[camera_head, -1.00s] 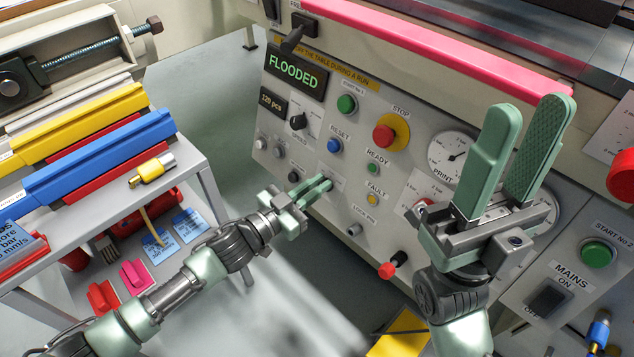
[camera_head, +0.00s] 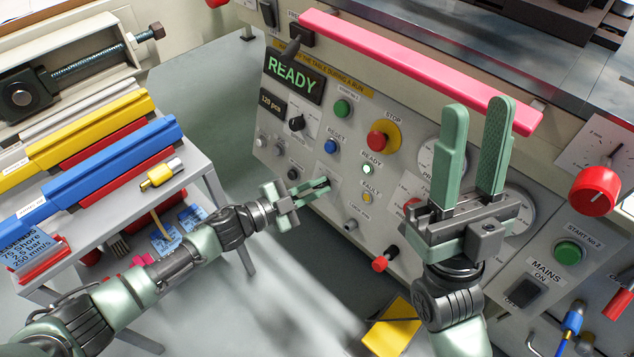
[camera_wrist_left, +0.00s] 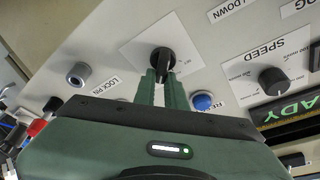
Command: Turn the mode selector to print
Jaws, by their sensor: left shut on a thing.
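The mode selector is a black knob (camera_wrist_left: 162,60) on a light plate in the left wrist view. My left gripper (camera_wrist_left: 163,80) has both green fingers at this knob and is shut on it. The plate's markings are too small to read. In the head view my left gripper (camera_head: 327,187) reaches the grey panel below the blue RESET button (camera_head: 332,146) and mostly hides the knob. The display (camera_head: 294,77) reads READY in green. My right gripper (camera_head: 478,108) is upright, open and empty in front of the panel's right side.
Near the knob are the blue button (camera_wrist_left: 203,102), the LOCK PIN knob (camera_wrist_left: 78,74) and the SPEED knob (camera_wrist_left: 272,79). A red STOP button (camera_head: 380,140) and a red-tipped lever (camera_head: 381,263) stick out. A shelf cart (camera_head: 200,180) stands left. A pink bar (camera_head: 420,68) runs above the panel.

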